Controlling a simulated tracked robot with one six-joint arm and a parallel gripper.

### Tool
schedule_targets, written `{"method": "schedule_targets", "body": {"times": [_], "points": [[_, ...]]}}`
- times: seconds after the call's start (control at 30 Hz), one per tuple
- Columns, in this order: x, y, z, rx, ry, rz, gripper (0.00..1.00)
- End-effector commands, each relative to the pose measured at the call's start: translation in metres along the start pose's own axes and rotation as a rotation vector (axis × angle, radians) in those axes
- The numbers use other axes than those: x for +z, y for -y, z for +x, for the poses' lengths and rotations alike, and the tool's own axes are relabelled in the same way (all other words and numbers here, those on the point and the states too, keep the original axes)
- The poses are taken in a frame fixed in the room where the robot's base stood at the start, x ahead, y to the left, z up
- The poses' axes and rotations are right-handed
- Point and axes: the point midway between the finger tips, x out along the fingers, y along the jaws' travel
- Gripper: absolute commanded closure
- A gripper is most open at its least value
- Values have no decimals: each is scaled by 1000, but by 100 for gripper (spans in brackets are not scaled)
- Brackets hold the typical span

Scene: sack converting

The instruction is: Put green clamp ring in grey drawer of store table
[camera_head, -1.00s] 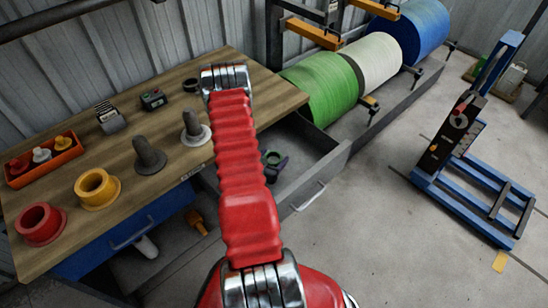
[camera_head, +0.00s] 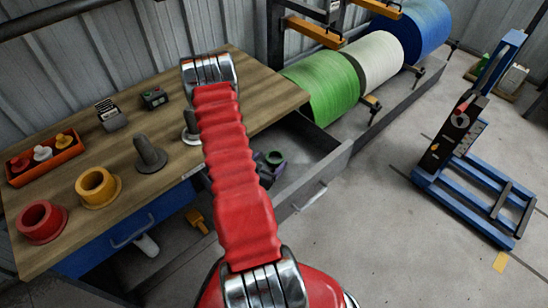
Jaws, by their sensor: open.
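A small green ring (camera_head: 274,157), which looks like the green clamp ring, lies inside the open grey drawer (camera_head: 318,178) of the store table (camera_head: 150,90). A dark purple piece shows right beside the ring; I cannot tell its full shape. My red sleeved arm crosses the middle of the view and covers the drawer's left part.
On the table stand red (camera_head: 42,222) and yellow (camera_head: 97,187) flanged cores, grey pegs (camera_head: 150,154) and an orange tray (camera_head: 44,160) of small pieces. A blue drawer (camera_head: 130,228) is below. Green, white and blue rolls (camera_head: 320,86) stand behind. The floor at right is clear up to a blue frame (camera_head: 465,190).

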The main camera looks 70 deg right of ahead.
Motion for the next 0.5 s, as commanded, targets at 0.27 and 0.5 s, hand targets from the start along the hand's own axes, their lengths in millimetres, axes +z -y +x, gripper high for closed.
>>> {"method": "schedule_targets", "body": {"times": [0.27, 0.5], "points": [[-1, 1, -21, -2, -2, 1, 23], [-1, 1, -21, -2, -2, 1, 23]]}}
